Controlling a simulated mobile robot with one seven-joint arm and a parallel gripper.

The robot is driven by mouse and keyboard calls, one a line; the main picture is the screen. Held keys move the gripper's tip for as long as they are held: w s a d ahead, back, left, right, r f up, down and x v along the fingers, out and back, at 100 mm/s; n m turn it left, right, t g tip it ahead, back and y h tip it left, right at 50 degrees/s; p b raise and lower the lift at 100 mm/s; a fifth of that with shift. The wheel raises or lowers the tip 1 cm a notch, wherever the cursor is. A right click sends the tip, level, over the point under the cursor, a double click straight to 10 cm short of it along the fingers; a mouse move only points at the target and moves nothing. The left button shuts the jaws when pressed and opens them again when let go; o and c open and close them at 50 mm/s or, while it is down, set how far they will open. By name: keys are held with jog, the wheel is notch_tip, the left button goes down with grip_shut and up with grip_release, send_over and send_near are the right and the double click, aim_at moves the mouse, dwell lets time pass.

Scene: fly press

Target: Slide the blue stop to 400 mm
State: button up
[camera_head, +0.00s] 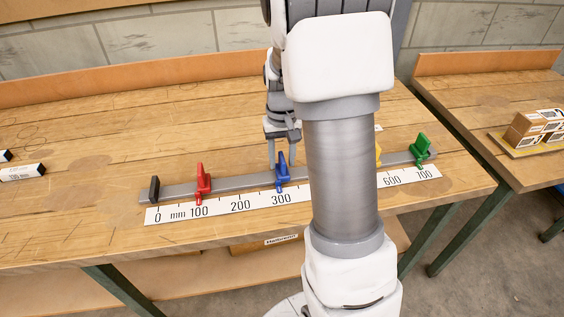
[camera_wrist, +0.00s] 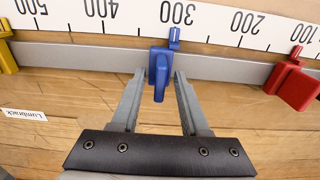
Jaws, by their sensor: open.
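The blue stop (camera_head: 282,173) sits on the grey rail (camera_head: 240,182), with its pointer close to the 300 label of the white scale (camera_head: 222,208). In the wrist view the blue stop (camera_wrist: 160,72) has its upright tab between the two fingers of my gripper (camera_wrist: 158,90). The fingers are open, with a visible gap at the right; whether the left one touches is hard to tell. The 400 label of the scale (camera_wrist: 134,22) shows left of the stop in the wrist view, on bare rail. In the head view my arm hides that part.
A red stop (camera_head: 203,181) is near 100, a yellow stop (camera_head: 378,155) is partly hidden behind my arm, and a green stop (camera_head: 421,149) is near 700. A black end block (camera_head: 154,189) closes the rail's left end. Boxes (camera_head: 535,125) lie on the right bench.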

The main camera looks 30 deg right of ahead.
jog(key=shift+f, duration=0.35)
grip_shut()
dwell(1.2)
